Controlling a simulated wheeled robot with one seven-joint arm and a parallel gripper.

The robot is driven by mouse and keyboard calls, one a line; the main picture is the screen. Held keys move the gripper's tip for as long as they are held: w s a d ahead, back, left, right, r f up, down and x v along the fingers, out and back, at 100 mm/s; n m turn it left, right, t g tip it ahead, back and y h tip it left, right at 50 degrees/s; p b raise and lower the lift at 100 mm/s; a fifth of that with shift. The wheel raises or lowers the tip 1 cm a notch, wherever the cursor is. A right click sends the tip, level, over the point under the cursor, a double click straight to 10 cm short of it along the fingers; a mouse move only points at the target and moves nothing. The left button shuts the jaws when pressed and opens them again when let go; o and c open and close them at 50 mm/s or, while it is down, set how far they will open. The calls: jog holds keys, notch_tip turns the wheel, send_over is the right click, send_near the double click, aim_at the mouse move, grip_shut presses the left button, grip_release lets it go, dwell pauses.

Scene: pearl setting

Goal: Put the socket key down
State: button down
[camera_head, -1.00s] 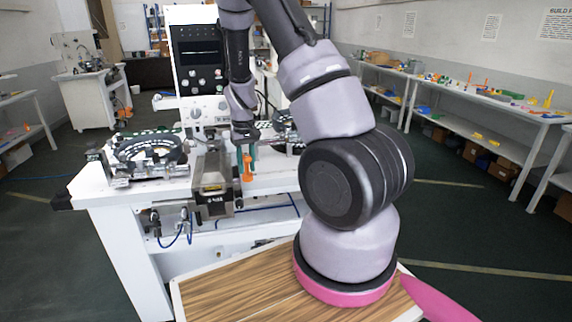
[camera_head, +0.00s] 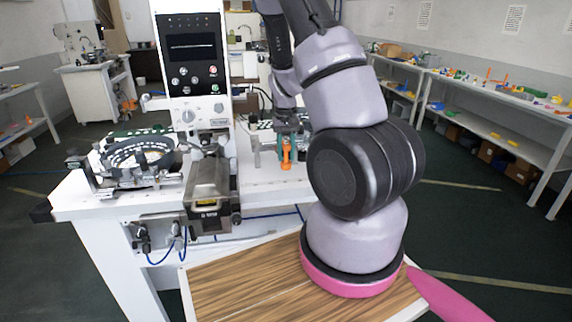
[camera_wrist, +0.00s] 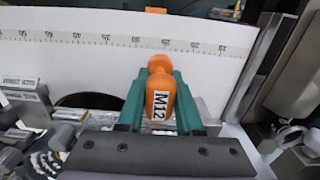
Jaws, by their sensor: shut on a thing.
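The socket key is orange with a rounded knob, and a white label on it reads M12. In the wrist view the socket key (camera_wrist: 160,88) sits between the two green fingers of my gripper (camera_wrist: 160,105), which is shut on it. In the head view the socket key (camera_head: 286,152) hangs upright from my gripper (camera_head: 287,138), over or just in front of the white workbench (camera_head: 265,180). Whether its lower end touches the bench cannot be told.
A grey vise-like fixture (camera_head: 210,185) stands left of the key on the bench. A round dark fixture (camera_head: 137,157) is farther left. The machine panel (camera_head: 193,60) rises behind. A ruler scale (camera_wrist: 120,40) crosses the wrist view. Shelves with coloured parts (camera_head: 480,100) line the right wall.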

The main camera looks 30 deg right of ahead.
jog(key=shift+f, duration=1.85)
jog(key=shift+f, duration=0.15)
jog(key=c, duration=0.6)
grip_release()
notch_tip(320, 180, up, 12)
jog(key=shift+r, duration=0.1)
notch_tip(320, 180, up, 8)
jog(key=r+t+y, duration=0.1)
jog(key=t, duration=0.1)
send_over(286, 162)
jog(key=s+a, duration=0.1)
jog(key=a, duration=0.3)
jog(key=s+a+r+t, duration=0.1)
jog(key=s+a+r, duration=0.2)
jog(key=s+r, duration=0.3)
jog(key=s+a+r+t, duration=0.2)
jog(key=s+a+r, duration=0.1)
jog(key=s+r, duration=0.2)
jog(key=s+a+r+m+t+y, duration=0.1)
jog(key=s+a+r+t, duration=0.1)
jog(key=s+r, duration=0.4)
jog(key=shift+s+a+r, duration=0.3)
jog(key=shift+s+a, duration=0.25)
